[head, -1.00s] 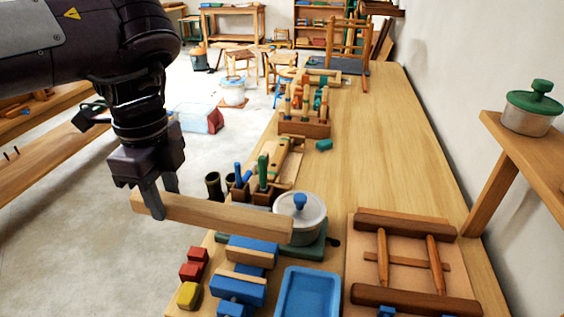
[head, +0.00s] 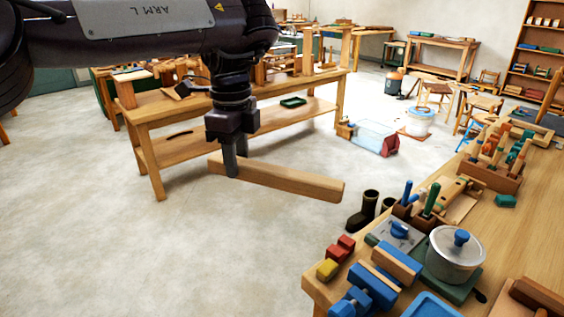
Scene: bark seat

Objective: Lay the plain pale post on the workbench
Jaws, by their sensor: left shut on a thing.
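The plain pale post (head: 290,182) is a long square wooden bar. My left gripper (head: 231,166) is shut on it near its left end and holds it roughly level in the air, over the open floor in the picture. The workbench (head: 526,222) with tools on it fills the lower right; the post's free end points toward it and shows clear to its left. A second wooden bench (head: 190,108) with a lower shelf stands behind my left gripper. My right gripper is not in view.
On the near bench stand a lidded grey pot (head: 454,258), blue clamp blocks (head: 372,284), red and yellow blocks (head: 328,268) and a tool rack (head: 492,165). Dark boots (head: 362,212) stand beside it.

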